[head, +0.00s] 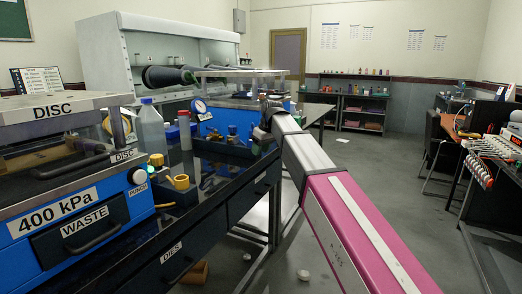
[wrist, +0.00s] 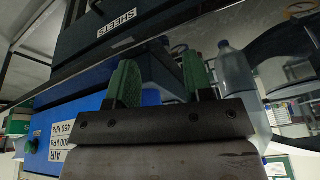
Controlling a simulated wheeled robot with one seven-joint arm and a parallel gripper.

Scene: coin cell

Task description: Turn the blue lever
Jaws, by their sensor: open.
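My gripper (wrist: 160,82) is open in the wrist view, with two green fingertips apart and nothing held between them. In the head view its dark end (head: 264,128) is at the far bench, beside the blue gauge unit (head: 215,118). A blue panel (wrist: 88,122) with an AIR label is close to the left of my gripper in the wrist view. A small blue patch (wrist: 151,97) shows behind and between the fingertips; I cannot tell whether it is the blue lever. No blue lever can be made out clearly in either view.
A blue press (head: 110,215) with DISC, 400 kPa and WASTE labels stands at left. A clear bottle (head: 150,128) and a yellow fitting (head: 180,182) are on the black bench (head: 215,200). A SHEETS drawer (wrist: 120,28) shows in the wrist view.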

